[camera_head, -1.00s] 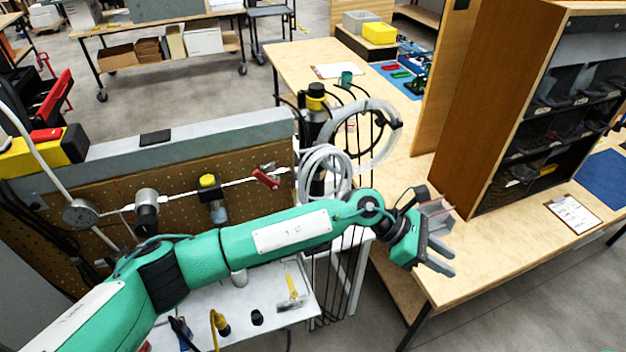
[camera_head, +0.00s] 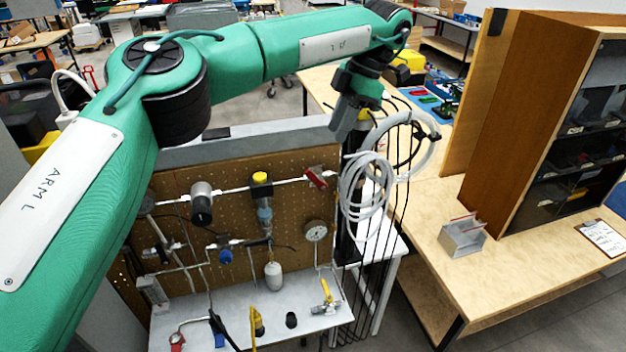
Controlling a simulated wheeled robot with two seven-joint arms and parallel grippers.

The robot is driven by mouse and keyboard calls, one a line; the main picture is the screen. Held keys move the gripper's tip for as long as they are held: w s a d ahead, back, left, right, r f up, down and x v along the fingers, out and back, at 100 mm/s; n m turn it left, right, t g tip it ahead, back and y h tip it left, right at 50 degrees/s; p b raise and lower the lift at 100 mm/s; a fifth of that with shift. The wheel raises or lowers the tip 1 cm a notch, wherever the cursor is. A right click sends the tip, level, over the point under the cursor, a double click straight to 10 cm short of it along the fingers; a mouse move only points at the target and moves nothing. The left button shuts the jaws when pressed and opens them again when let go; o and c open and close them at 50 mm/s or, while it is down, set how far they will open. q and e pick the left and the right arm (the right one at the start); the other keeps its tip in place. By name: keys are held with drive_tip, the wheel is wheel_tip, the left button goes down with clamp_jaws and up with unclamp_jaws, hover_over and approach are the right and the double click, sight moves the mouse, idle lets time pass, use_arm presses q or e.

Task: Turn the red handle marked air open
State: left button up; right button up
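A red handle (camera_head: 318,178) sits at the right end of the upper pipe on the brown pegboard panel (camera_head: 290,225). It slants down to the right; no marking on it is readable. A second, smaller red part (camera_head: 177,338) is at the panel's lower left. My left gripper (camera_head: 341,132) points down in front of the panel's top right edge, above and slightly right of the upper red handle in the picture, apart from it. Its grey fingers overlap from this angle, so their opening is hidden. My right gripper is out of view.
Coiled white hoses (camera_head: 368,190) and black cables hang just right of the red handle. The panel carries a yellow-capped regulator (camera_head: 262,200), a gauge (camera_head: 316,231) and a yellow valve (camera_head: 325,298). A wooden table (camera_head: 425,225) with a metal bracket (camera_head: 462,236) stands right.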

sight(312, 175)
use_arm(q)
drive_tip(key=p+x, duration=0.1)
drive_tip(key=x, duration=0.3)
drive_tip(key=p+x, duration=0.2)
drive_tip(key=x, duration=0.2)
drive_tip(key=a+p+x, duration=0.1)
drive_tip(key=p+x, duration=0.1)
drive_tip(key=x, duration=0.2)
drive_tip(key=shift+r, duration=0.25)
drive_tip(key=shift+a+f, duration=0.15)
drive_tip(key=shift+f, duration=0.2)
drive_tip(key=shift+a+f, duration=0.1)
drive_tip(key=shift+f, duration=0.1)
clamp_jaws()
